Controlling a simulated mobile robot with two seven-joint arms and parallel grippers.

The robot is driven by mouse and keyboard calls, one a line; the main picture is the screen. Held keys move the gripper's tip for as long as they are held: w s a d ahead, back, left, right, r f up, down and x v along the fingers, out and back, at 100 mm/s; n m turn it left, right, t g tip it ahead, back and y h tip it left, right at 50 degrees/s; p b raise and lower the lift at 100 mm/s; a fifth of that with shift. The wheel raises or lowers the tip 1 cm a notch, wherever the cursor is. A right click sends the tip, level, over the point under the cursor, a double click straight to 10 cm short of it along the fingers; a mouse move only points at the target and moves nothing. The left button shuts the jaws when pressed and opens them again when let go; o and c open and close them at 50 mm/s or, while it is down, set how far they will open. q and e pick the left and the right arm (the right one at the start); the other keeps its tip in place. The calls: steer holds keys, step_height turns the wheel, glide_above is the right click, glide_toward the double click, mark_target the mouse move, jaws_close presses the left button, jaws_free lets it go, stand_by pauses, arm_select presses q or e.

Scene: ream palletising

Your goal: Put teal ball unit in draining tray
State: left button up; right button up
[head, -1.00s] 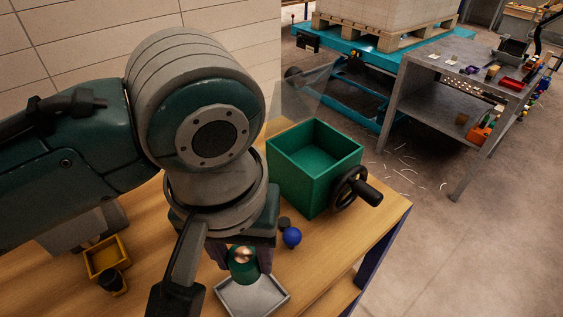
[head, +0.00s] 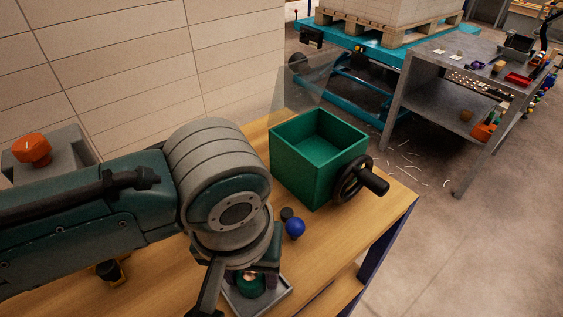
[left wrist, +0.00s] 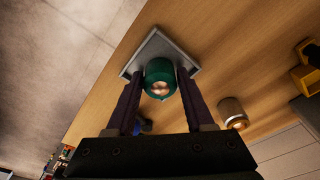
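The teal ball unit (head: 250,287) is a short teal cylinder with a coppery ball in its top. In the head view it is low over or in the grey square draining tray (head: 277,300), partly hidden by my wrist. In the left wrist view the unit (left wrist: 160,82) overlaps the tray (left wrist: 153,42). My left gripper (head: 251,278) points down, its two dark fingers shut on the unit from both sides; the fingers (left wrist: 160,78) also show in the left wrist view. I cannot tell whether the unit's base touches the tray floor. My right gripper is not in view.
A blue ball (head: 295,227) and a small dark knob (head: 286,213) are just behind the tray. A green open box (head: 310,175) with a black handwheel (head: 353,180) stands farther back.

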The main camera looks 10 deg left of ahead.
mark_target(248, 283)
arm_select(q)
steer(key=shift+o, duration=0.2)
step_height(248, 283, up, 11)
steer(key=s+p, duration=0.1)
steer(key=p, duration=0.2)
steer(key=s+a+r+m+t, duration=0.1)
steer(key=s+a+m+t, duration=0.1)
steer(key=s+a, duration=0.7)
steer(key=shift+s+a+m, duration=0.2)
steer(key=shift+s+m, duration=0.5)
steer(key=shift+s, duration=0.4)
steer(key=shift+r, duration=0.1)
step_height(248, 283, up, 34)
steer(key=p, duration=3.3)
steer(key=shift+p, duration=0.35)
